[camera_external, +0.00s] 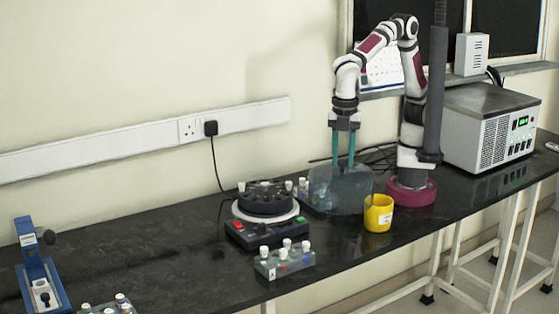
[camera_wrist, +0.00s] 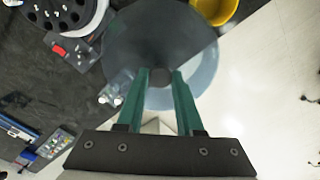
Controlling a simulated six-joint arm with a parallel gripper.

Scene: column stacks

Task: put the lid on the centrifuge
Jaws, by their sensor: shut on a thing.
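The centrifuge (camera_external: 265,212) stands on the black bench, with its dark round rotor uncovered on top. It also shows at the top left of the wrist view (camera_wrist: 72,48), with a red switch on its side. The lid (camera_external: 340,192) is a translucent grey-blue round cover, to the right of the centrifuge. In the wrist view the lid (camera_wrist: 150,35) lies under my fingers as a grey disc. My gripper (camera_external: 343,166) points down and is shut on the lid's knob; its green fingertips (camera_wrist: 161,76) flank the dark knob. Whether the lid touches the bench is unclear.
A yellow cup (camera_external: 378,214) stands close to the right of the lid. A tube rack (camera_external: 284,262) with white caps is in front of the centrifuge, and another is partly hidden behind the lid. A blue device (camera_external: 40,270) stands far left. The bench's front edge is near.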

